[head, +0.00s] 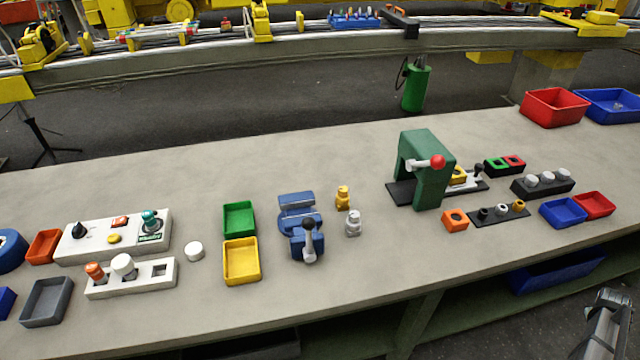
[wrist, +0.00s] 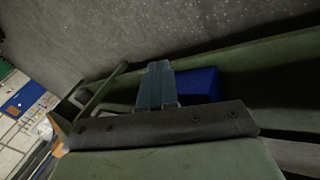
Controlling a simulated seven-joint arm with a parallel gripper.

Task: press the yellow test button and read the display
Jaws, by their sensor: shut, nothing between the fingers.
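The yellow test button (head: 114,239) is a low round cap on the front middle of a white sloped panel (head: 75,251) at the left of the workbench. A small green display (head: 149,238) is at the panel's right front; its characters are too small to read. My gripper (wrist: 156,68) is shut and empty in the wrist view, pointing toward the bench's underside and floor. A grey metal part of my arm shows at the lower right of the head view, far from the panel and beyond the bench's front edge. The wrist view does not show the button.
The panel also carries a black knob (head: 79,230), a red-orange switch (head: 120,221) and a teal fitting (head: 150,219). A white socket block (head: 131,279) stands before it. A blue vise (head: 300,222) and green press (head: 428,165) stand between panel and arm.

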